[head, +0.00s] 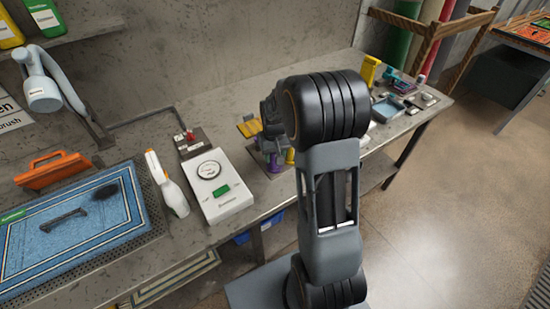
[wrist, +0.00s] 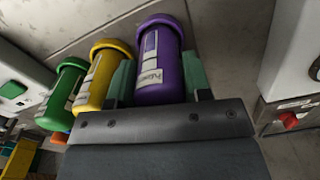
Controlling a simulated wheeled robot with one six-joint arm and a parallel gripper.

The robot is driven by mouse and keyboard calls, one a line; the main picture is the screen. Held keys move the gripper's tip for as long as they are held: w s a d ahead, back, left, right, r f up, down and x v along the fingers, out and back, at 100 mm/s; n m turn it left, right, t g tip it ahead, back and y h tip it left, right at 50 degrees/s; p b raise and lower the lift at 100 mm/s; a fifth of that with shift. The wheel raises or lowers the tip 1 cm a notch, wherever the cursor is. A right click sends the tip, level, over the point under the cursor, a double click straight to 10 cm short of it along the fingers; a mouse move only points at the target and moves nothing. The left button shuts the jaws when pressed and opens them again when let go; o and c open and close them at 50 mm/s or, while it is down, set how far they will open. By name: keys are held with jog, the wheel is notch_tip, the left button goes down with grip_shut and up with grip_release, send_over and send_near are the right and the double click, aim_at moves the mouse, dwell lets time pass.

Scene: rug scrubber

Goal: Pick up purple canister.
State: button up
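The purple canister (wrist: 160,65), with a white label, is in the wrist view between the two green-padded fingers of my gripper (wrist: 160,85). The fingers lie on either side of it, very close to its sides. The canister hides their inner faces, so I cannot tell whether they press on it. In the head view, a small purple part of the canister (head: 273,163) shows below my gripper (head: 265,135), which my arm mostly hides.
A yellow canister (wrist: 101,75) and a green canister (wrist: 64,95) stand in a row close beside the purple one. A white scale (head: 222,190) and a red-switch box (head: 193,142) are to the left on the bench. A blue tray (head: 388,109) lies to the right.

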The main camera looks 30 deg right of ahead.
jog(key=c, duration=0.5)
jog(key=shift+o, duration=0.2)
jog(key=shift+r, duration=0.15)
jog(key=shift+r, duration=0.25)
notch_tip(320, 180, up, 2)
jog(key=shift+r, duration=0.1)
jog(key=s+a+r+b, duration=0.2)
jog(key=s+a+r, duration=0.7)
jog(key=s+r, duration=0.1)
jog(key=shift+a, duration=0.35)
